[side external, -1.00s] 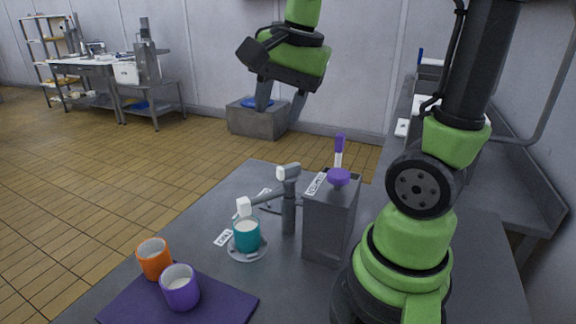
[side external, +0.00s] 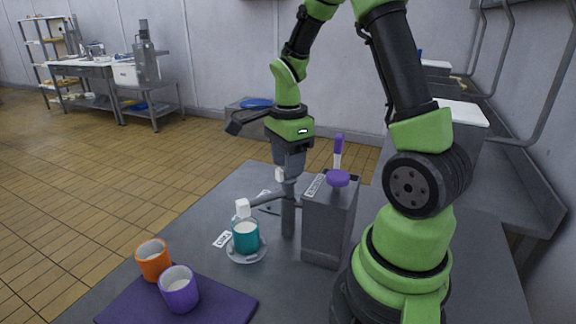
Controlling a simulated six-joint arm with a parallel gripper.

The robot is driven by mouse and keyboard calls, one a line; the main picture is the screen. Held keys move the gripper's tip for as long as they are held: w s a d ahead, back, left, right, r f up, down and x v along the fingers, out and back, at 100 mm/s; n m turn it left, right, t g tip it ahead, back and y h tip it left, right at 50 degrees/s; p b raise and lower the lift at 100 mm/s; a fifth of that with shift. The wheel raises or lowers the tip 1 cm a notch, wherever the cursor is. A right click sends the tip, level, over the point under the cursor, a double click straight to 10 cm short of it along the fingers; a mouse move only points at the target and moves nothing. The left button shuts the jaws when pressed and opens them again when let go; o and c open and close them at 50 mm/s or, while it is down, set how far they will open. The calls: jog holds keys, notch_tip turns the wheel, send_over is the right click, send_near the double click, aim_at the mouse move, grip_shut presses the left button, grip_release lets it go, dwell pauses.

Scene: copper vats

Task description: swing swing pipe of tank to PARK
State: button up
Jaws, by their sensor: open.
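The tank (side external: 328,225) is a grey box with a purple knob and a purple-tipped upright lever. The swing pipe (side external: 265,197) reaches left from a grey post (side external: 288,215) beside it. Its white spout end (side external: 242,208) is over a teal cup (side external: 246,238) on a saucer (side external: 238,257). A white block (side external: 280,174) at the post's top is partly hidden by my gripper. My gripper (side external: 288,178) is open, pointing down at the post top; I cannot tell whether it touches. One label (side external: 222,239) lies by the saucer, another (side external: 265,193) behind the pipe; PARK is unreadable.
The tabletop (side external: 190,235) is bare left of the saucer. The tank stands close to the right of the post.

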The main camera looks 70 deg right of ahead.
jog(key=shift+f, duration=0.7)
grip_shut()
